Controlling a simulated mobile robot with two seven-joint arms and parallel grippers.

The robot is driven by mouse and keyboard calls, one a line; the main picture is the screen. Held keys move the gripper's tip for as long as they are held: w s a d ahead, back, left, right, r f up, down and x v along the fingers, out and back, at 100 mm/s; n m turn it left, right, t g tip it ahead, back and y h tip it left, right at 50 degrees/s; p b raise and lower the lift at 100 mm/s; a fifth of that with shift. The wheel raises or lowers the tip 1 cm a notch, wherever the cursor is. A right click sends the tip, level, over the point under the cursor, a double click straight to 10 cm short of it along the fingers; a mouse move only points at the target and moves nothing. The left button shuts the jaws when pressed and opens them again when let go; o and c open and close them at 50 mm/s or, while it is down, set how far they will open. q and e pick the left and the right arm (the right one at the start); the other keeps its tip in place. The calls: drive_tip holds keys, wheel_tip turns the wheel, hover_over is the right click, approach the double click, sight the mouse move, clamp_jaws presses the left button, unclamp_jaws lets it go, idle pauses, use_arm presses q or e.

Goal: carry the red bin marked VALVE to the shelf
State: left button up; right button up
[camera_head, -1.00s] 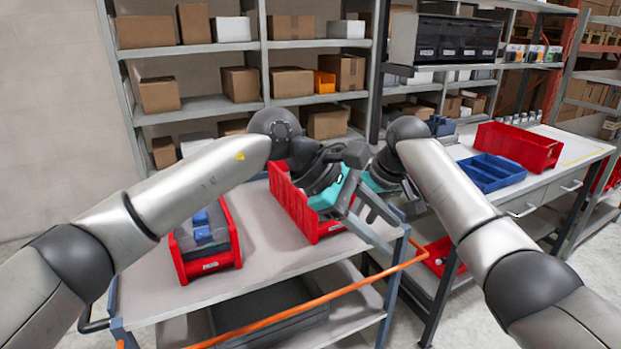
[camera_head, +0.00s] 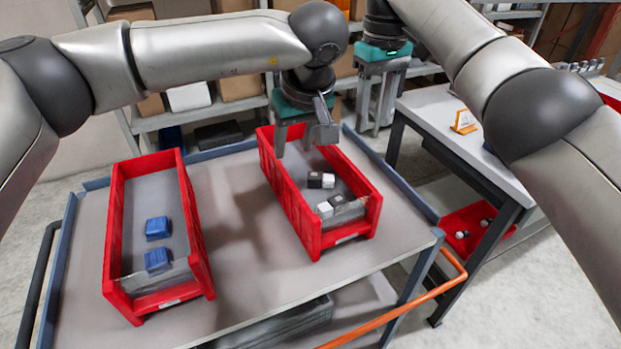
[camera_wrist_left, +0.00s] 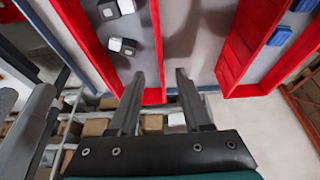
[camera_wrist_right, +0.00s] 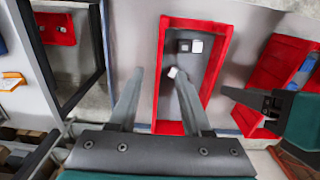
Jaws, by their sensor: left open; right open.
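Two open red bins stand on a grey cart; their labels are too small to read, so I cannot tell which is marked VALVE. The left bin (camera_head: 113,230) holds blue blocks. The middle bin (camera_head: 282,195) holds several black and white blocks. My left gripper (camera_head: 303,143) is open and empty at the middle bin's far end.
The grey cart (camera_head: 240,270) has a raised blue rim and an orange handle (camera_head: 395,310). A workbench (camera_head: 435,115) stands to the right, with another red bin (camera_head: 463,228) low beneath it. Shelving with boxes (camera_head: 235,87) is behind. The cart top is clear between the bins.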

sight(287, 176)
use_arm(q)
drive_tip(key=shift+s, duration=0.15)
use_arm(e)
drive_tip(key=shift+s, duration=0.15)
use_arm(q)
drive_tip(key=x, duration=1.5)
drive_tip(key=shift+d+f, duration=0.1)
drive_tip(key=shift+f, duration=0.1)
use_arm(e)
wheel_tip(287, 176, down, 15)
drive_tip(key=shift+f, duration=0.15)
use_arm(q)
drive_tip(key=shift+c, duration=0.4)
use_arm(e)
drive_tip(key=shift+c, duration=0.4)
use_arm(q)
clamp_jaws()
use_arm(e)
clamp_jaws()
use_arm(q)
drive_tip(key=shift+r, duration=0.15)
